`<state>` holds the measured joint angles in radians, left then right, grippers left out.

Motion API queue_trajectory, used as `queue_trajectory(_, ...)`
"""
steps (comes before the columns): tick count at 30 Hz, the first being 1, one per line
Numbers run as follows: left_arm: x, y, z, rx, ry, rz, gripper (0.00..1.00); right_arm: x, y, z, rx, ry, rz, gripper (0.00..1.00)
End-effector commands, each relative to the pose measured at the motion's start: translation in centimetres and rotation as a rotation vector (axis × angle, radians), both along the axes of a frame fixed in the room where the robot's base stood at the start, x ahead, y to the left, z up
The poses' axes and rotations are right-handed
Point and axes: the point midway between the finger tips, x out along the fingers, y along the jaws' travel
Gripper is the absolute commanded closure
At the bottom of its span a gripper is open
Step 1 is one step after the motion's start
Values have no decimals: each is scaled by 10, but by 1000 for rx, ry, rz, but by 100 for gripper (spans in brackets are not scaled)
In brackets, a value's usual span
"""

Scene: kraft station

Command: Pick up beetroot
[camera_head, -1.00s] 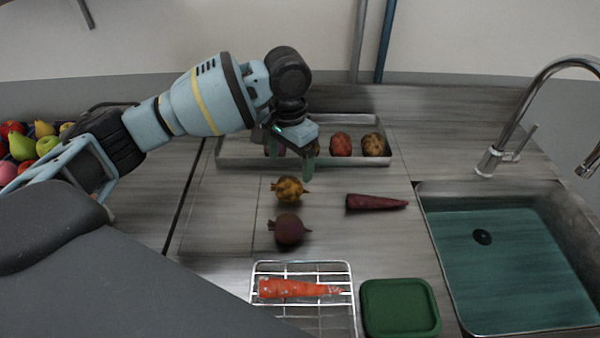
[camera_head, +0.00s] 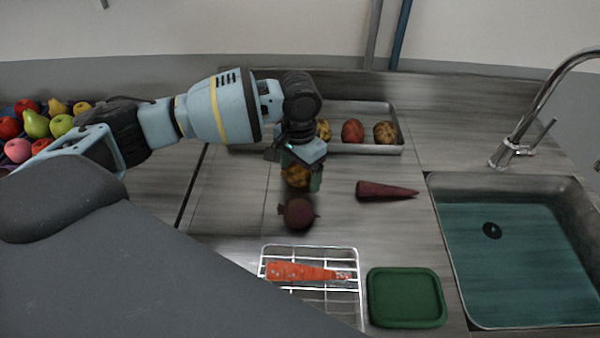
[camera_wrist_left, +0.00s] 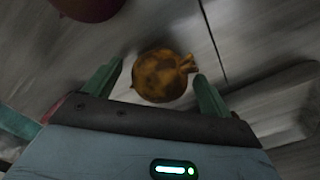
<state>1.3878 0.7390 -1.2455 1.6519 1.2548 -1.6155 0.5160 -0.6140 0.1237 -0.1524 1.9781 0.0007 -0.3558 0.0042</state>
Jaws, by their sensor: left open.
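A golden-brown round beetroot (camera_head: 297,175) with a short stem lies on the counter, partly hidden by my left gripper (camera_head: 303,172). A dark purple beetroot (camera_head: 298,214) lies just in front of it. In the left wrist view the golden beetroot (camera_wrist_left: 160,76) appears between the two green fingers of my open left gripper (camera_wrist_left: 157,78). I cannot tell whether either finger touches it. Part of the dark beetroot (camera_wrist_left: 88,8) shows at the top edge of that view. My right gripper is not in view.
A metal tray (camera_head: 398,151) with several root vegetables stands behind. A dark red carrot (camera_head: 384,190) lies to the right.

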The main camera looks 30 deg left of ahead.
Motion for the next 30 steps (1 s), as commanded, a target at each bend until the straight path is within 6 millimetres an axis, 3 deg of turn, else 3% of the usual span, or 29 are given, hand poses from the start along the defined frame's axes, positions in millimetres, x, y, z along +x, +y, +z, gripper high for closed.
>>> queue_trajectory(9, 0, 0, -6, 0, 0, 0, 17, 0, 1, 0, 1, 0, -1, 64)
queue_trajectory(21, 0, 0, -5, 0, 0, 0, 66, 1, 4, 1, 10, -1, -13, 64)
queue_trajectory(30, 1, 0, 2, -1, -3, 0, 66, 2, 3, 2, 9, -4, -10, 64)
